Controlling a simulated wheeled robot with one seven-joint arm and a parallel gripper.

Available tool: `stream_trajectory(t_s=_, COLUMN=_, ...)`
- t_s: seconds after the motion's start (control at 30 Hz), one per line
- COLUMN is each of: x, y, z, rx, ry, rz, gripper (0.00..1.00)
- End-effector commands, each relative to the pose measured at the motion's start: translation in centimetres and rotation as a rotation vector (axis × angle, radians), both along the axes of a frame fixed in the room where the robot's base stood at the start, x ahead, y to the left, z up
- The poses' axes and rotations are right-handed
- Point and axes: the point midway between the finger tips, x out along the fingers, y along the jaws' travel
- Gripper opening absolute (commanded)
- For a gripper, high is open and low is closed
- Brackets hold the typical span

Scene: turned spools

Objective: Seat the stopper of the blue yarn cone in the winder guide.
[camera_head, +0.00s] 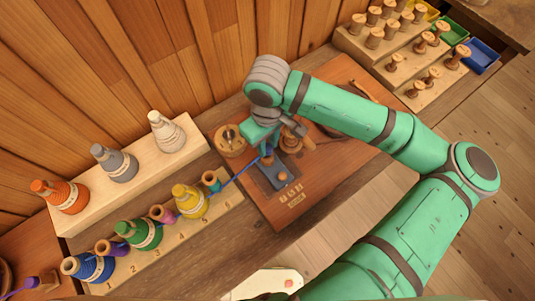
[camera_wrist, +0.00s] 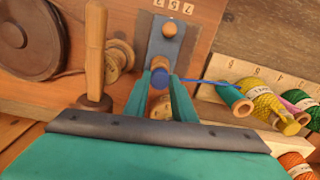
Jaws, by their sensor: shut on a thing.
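The blue yarn cone (camera_head: 95,268) stands at the near left end of the numbered wooden rack. My gripper (camera_head: 268,155) is over the winder board, at the far end of a dark grey plate (camera_head: 268,171), which I take for the winder guide. The fingers partly hide that end.
A wooden knob (camera_head: 282,176) stands on the plate. Green (camera_head: 140,233) and yellow (camera_head: 189,200) cones share the rack. Orange, grey and white cones stand on a pale block (camera_head: 88,211) behind. In the wrist view a tall wooden peg (camera_wrist: 95,50) rises left of the fingers.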

Motion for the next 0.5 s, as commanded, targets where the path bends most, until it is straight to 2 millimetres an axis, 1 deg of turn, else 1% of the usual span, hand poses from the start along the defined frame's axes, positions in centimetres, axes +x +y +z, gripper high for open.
stream_trajectory(t_s=0.27, x=0.00, y=-0.04, z=-0.08, rx=0.000, ry=0.000, rz=0.000, gripper=0.03)
stream_trajectory(t_s=0.5, x=0.01, y=-0.02, z=-0.77, rx=0.001, ry=0.001, rz=-0.001, gripper=0.03)
